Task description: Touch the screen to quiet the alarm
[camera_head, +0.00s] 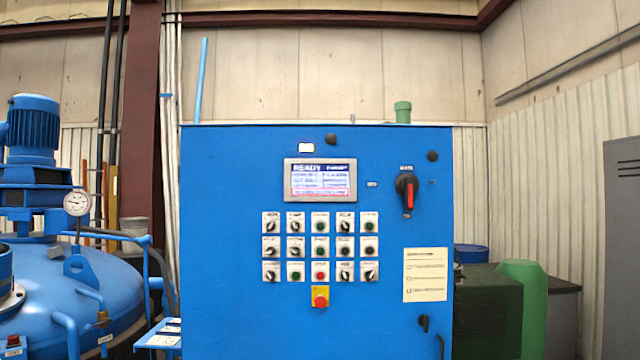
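The screen (320,180) is a small lit panel in a grey frame, set in the upper middle of a blue control cabinet (225,250). Its top line reads "READY", with smaller text rows below and a pink-red band along the bottom that is too blurred to read. Neither of my grippers shows in the head view, and nothing covers the screen.
Below the screen are rows of knobs and buttons (320,246) and a red emergency button on yellow (320,297). A red-handled main switch (407,192) is to the right. A blue furnace vessel (75,290) stands left; a green container (524,300) stands right.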

